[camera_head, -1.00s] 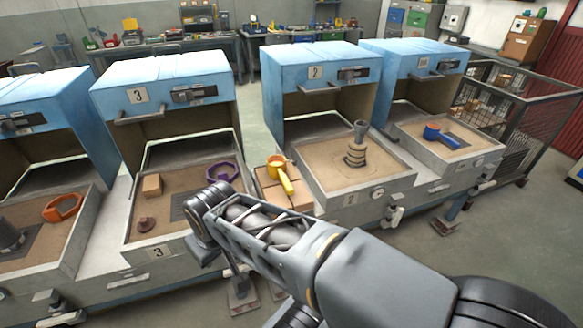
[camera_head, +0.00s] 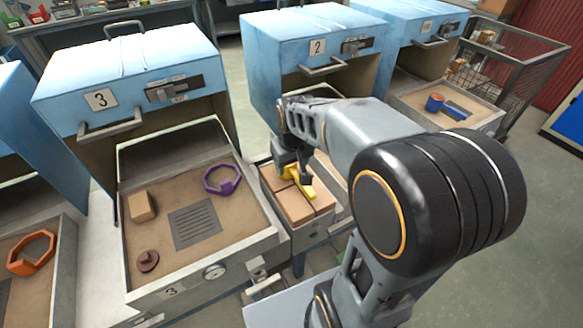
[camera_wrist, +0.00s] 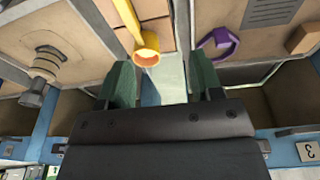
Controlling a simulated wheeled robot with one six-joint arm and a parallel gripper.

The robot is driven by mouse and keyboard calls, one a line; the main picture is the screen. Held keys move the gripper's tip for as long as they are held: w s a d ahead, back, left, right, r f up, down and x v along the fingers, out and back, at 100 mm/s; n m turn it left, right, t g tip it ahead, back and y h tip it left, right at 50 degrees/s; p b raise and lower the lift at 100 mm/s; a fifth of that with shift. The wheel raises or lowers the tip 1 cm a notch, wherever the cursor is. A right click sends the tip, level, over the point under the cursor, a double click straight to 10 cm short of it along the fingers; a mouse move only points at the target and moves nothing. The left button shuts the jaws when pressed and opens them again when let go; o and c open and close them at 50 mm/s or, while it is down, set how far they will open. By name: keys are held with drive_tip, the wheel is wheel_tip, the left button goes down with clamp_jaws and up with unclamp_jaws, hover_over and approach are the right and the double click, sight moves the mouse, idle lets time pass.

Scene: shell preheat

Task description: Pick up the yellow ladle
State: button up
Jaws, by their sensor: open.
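The yellow ladle (camera_head: 297,186) lies on tan bricks on a small stand between ovens 3 and 2. In the head view my arm partly hides it, with my gripper (camera_head: 304,168) close above it. In the wrist view the ladle's round cup (camera_wrist: 147,58) shows just beyond the gap between my fingers, and its handle runs to the top edge. My gripper (camera_wrist: 162,75) is open, with its two green fingers apart and nothing between them. I cannot tell the exact height between fingers and ladle.
The bricks (camera_head: 299,211) sit between oven 3's tray (camera_head: 131,236) and oven 2. That tray holds a purple ring (camera_head: 221,183), a tan block (camera_head: 141,207) and a brown knob piece (camera_head: 147,261). An orange ring (camera_head: 30,254) lies at left, a blue ladle (camera_head: 434,103) at right.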

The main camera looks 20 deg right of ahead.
drive_tip(key=w+d+f+p, duration=0.1)
drive_tip(key=w+d+f, duration=0.2)
drive_tip(key=w, duration=0.3)
drive_tip(key=g+p, duration=0.1)
drive_tip(key=g, duration=0.1)
hover_over(296, 179)
drive_tip(key=d, duration=0.1)
wheel_tip(296, 179, down, 6)
drive_tip(key=shift+n, duration=0.3)
drive_tip(key=f, duration=0.6)
drive_tip(key=f+p, duration=0.1)
drive_tip(key=f, duration=0.2)
drive_tip(key=shift+w+d+f, duration=0.15)
drive_tip(key=shift+w+d, duration=0.15)
drive_tip(key=shift+w, duration=0.05)
drive_tip(key=shift+s+a+f+p, duration=0.1)
drive_tip(key=shift+f+p, duration=0.8)
drive_tip(key=shift+f, duration=2.1)
drive_tip(key=c, duration=1)
drive_tip(key=shift+c, duration=0.5)
drive_tip(key=shift+r, duration=0.15)
